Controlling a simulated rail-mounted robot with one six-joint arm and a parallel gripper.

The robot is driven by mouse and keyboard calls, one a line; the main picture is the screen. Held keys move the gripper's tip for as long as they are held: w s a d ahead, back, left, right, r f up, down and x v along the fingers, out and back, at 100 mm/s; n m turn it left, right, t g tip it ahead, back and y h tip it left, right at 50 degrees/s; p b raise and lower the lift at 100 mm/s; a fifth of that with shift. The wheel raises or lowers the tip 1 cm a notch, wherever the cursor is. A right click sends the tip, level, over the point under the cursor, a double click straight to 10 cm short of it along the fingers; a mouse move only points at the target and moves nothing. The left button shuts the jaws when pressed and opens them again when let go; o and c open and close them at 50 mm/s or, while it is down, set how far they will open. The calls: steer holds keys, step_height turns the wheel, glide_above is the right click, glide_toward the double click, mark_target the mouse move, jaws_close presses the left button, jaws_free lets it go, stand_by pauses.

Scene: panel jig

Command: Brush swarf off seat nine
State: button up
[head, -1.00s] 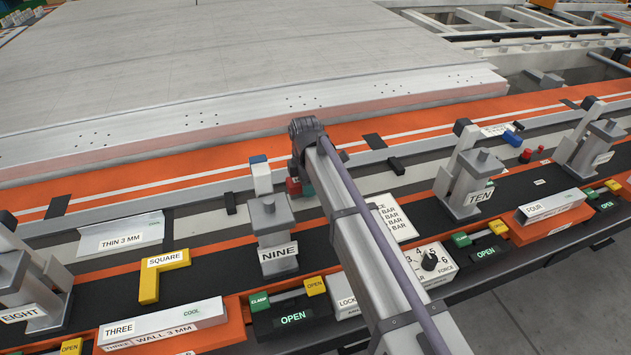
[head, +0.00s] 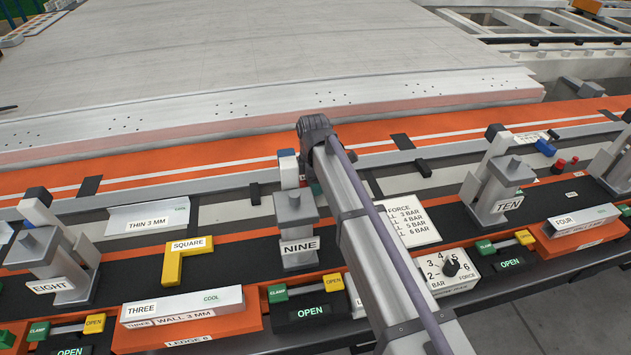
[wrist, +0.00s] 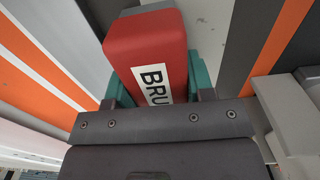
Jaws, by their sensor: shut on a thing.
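The seat nine post (head: 297,225) is a grey clamp block labelled NINE on the dark strip, left of my arm in the head view. My gripper (wrist: 158,82) shows in the wrist view with green fingers on both sides of a red block, the brush (wrist: 142,45). Its white label reads "BRU", the rest hidden. My gripper is shut on the brush. In the head view my arm hides most of the gripper and brush, behind and right of post NINE. No swarf can be made out.
A yellow SQUARE (head: 186,258) and a THIN 3 MM strip (head: 148,218) lie left of NINE. In front are the CLAMP/OPEN buttons (head: 308,312). A FORCE card (head: 409,222) and dial (head: 450,268) are right. Posts EIGHT (head: 50,268) and TEN (head: 500,190) flank.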

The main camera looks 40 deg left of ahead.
steer(key=shift+r+p, duration=2.75)
steer(key=shift+r, duration=0.2)
step_height(320, 180, up, 3)
steer(key=p, duration=0.3)
steer(key=shift+r, duration=0.15)
